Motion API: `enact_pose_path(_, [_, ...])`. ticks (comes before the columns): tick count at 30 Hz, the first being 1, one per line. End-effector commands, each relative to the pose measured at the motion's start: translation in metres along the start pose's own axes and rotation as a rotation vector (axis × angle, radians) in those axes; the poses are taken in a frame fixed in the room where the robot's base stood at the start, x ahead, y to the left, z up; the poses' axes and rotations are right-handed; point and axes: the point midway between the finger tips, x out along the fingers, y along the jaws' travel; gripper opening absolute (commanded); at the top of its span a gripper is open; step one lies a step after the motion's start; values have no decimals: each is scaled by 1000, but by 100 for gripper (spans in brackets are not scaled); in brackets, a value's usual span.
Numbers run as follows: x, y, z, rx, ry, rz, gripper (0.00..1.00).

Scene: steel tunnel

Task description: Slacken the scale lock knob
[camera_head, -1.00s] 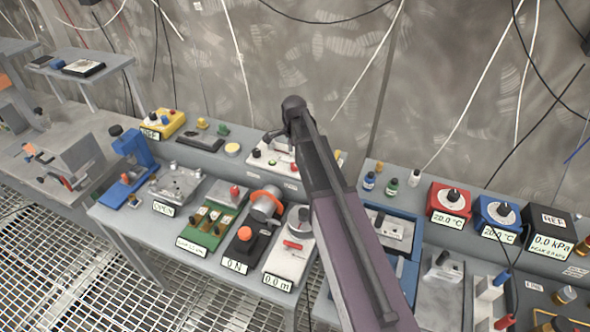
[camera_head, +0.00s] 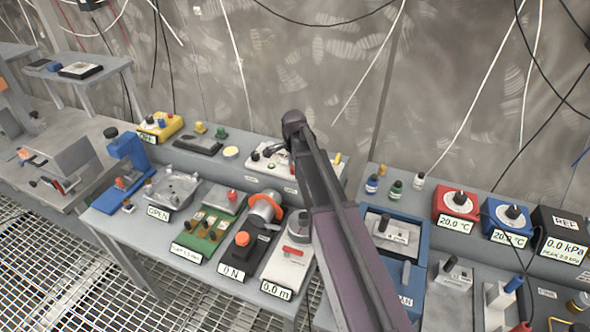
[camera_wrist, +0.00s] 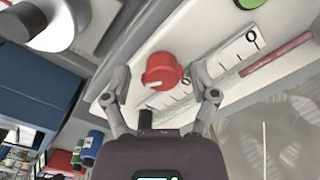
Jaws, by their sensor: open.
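In the wrist view a round red knob (camera_wrist: 161,70) with a pale pointer mark stands on a white plate (camera_wrist: 125,52) with a printed scale (camera_wrist: 228,62). My gripper (camera_wrist: 161,86) is open, one finger on each side of the knob. Gaps show between both fingers and the knob, so it is not gripped.
A red rod (camera_wrist: 277,53) lies along the scale, right of my right finger. A green round part (camera_wrist: 250,3) is at the top edge. Red (camera_head: 456,204) and blue (camera_head: 507,216) boxes stand right of my arm.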

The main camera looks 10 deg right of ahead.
Motion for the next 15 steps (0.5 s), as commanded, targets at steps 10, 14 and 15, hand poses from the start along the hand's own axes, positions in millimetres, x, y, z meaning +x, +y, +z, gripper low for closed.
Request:
enact_pose_path(10, [0,0,0,0,0,0,28])
enact_pose_path(14, [0,0,0,0,0,1,0])
enact_pose_path(15, [0,0,0,0,0,1,0])
